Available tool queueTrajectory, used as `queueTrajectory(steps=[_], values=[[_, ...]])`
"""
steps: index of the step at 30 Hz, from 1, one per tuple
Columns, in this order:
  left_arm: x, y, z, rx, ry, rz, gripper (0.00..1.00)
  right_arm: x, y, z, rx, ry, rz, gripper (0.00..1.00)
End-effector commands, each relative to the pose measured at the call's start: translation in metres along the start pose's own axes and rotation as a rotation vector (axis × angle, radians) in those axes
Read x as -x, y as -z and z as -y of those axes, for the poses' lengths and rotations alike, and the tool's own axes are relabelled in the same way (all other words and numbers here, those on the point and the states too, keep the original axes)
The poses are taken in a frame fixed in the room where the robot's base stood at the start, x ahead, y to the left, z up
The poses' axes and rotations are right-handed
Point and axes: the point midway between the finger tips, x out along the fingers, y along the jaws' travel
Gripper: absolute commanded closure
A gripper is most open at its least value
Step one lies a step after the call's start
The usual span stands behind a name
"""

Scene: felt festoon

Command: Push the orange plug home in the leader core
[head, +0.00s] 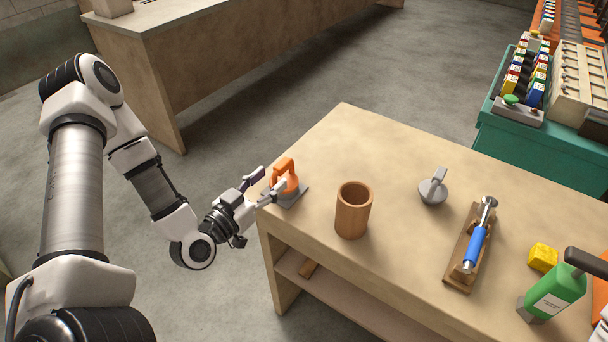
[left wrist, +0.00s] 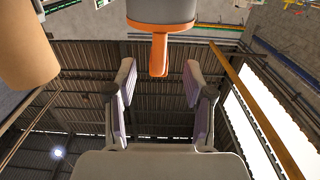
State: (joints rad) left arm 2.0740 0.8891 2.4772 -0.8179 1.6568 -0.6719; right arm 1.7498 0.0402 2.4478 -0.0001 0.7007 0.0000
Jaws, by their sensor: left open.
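The orange plug (head: 290,184) stands at the left corner of the workbench on a dark grey base, its handle upward. In the left wrist view the plug (left wrist: 160,50) shows its orange rim and handle against a grey body. My left gripper (head: 262,185) is open beside the plug at the bench edge. In the left wrist view, the gripper (left wrist: 162,100) has its fingers apart, with the handle beyond and between them, not clasped. A brown hollow cylinder (head: 352,215), seemingly the leader core, stands upright to the right of the plug, apart from it.
On the bench (head: 345,135) stand a grey handled piece (head: 433,190), a blue-handled tool (head: 474,248) on a wooden rest, a yellow block (head: 543,257) and a green bottle (head: 552,293). The bench's back middle is clear. A teal cabinet (head: 535,143) stands behind.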

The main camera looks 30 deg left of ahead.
Motion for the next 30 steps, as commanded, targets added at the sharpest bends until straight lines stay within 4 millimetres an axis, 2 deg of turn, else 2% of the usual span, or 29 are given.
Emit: queueTrajectory(steps=[8, 15, 22, 26, 27, 30], values=[[-0.033, 0.002, -0.003, -0.005, -0.003, -0.008, 0.48, -0.004, -0.001, 0.0, 0.001, 0.0, 0.003, 0.03], [-0.07, 0.001, -0.005, -0.004, -0.001, -0.005, 0.48, -0.003, -0.001, 0.0, 0.0, 0.0, 0.003, 0.03], [-0.072, 0.001, -0.004, 0.001, 0.001, -0.003, 0.48, -0.003, -0.001, 0.0, 0.0, 0.0, 0.003, 0.03], [-0.072, 0.001, -0.004, 0.0, 0.001, -0.003, 0.94, -0.003, -0.001, 0.0, 0.0, 0.0, 0.003, 0.03], [-0.072, 0.0, -0.004, 0.0, 0.001, -0.003, 1.0, -0.003, -0.001, 0.0, 0.0, 0.0, 0.003, 0.03], [-0.072, 0.0, -0.005, 0.0, 0.001, -0.003, 1.0, -0.003, -0.001, 0.0, 0.0, 0.0, 0.003, 0.03]])
